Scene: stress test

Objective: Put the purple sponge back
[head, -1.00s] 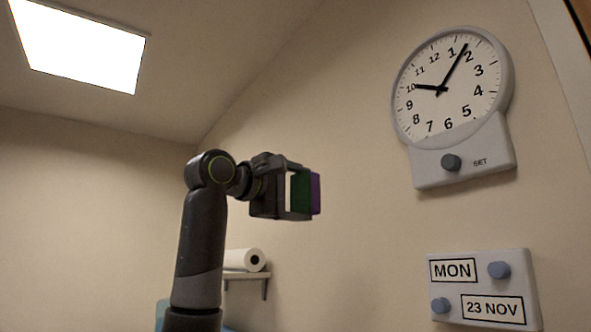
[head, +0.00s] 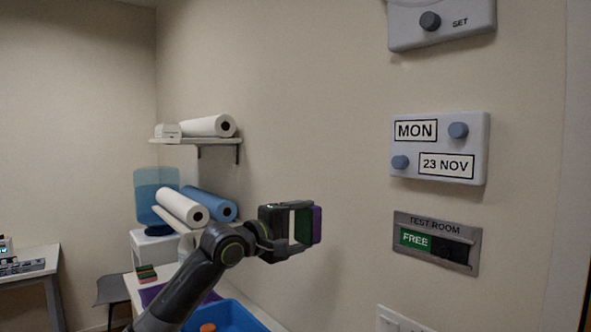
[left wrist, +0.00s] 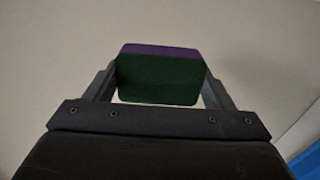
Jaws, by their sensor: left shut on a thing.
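The purple sponge (head: 317,224) has a dark green layer on one side. My left gripper (head: 303,225) is shut on it and holds it in the air, in front of the wall. In the left wrist view the sponge (left wrist: 160,76) sits between the two fingers, green face towards the camera and a purple strip along the top. My right gripper is not in view.
A blue bin (head: 232,316) stands on the table below my left arm. Shelves (head: 190,140) with paper rolls stick out from the wall. A room sign reading FREE (head: 436,243) hangs at right.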

